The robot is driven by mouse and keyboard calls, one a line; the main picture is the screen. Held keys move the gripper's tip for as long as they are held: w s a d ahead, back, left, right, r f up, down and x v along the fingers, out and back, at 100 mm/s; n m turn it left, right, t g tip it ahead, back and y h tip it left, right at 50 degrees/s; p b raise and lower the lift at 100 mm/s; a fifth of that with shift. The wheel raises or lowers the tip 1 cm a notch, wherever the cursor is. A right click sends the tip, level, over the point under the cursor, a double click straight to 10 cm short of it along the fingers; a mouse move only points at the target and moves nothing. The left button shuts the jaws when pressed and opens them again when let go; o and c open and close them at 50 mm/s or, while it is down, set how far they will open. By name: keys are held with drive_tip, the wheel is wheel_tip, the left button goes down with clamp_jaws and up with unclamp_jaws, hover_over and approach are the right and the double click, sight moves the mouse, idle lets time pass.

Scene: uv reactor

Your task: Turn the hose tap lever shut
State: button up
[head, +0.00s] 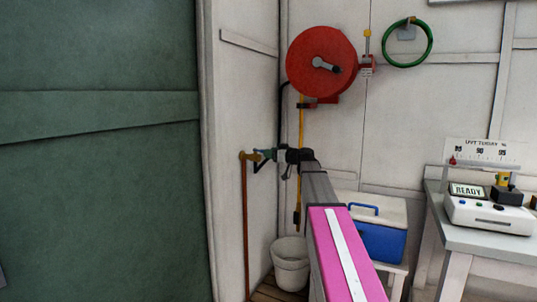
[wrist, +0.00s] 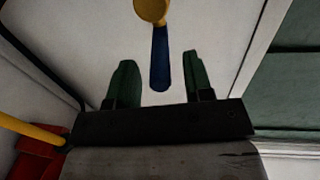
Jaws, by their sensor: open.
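The brass hose tap (head: 247,156) sits on top of an upright copper pipe by the wall corner in the head view. Its body (wrist: 151,10) also shows at the top edge of the wrist view. The tap's blue lever (wrist: 160,62) points down from it in the wrist view, toward my gripper. My gripper (wrist: 160,65) is open, with one green finger on each side of the lever's end and a visible gap on both sides. In the head view my gripper (head: 267,154) is right beside the tap, and the lever is small and hard to make out.
A red hose reel (head: 306,62) and a green hose ring (head: 388,58) hang on the wall. A white bucket (head: 291,267) stands on the floor below my arm. A blue cooler (head: 378,240) and a bench (head: 490,242) with a device stand at right.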

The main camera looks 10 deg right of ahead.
drive_tip(key=shift+x, duration=0.9)
clamp_jaws()
drive_tip(key=shift+s, duration=0.1)
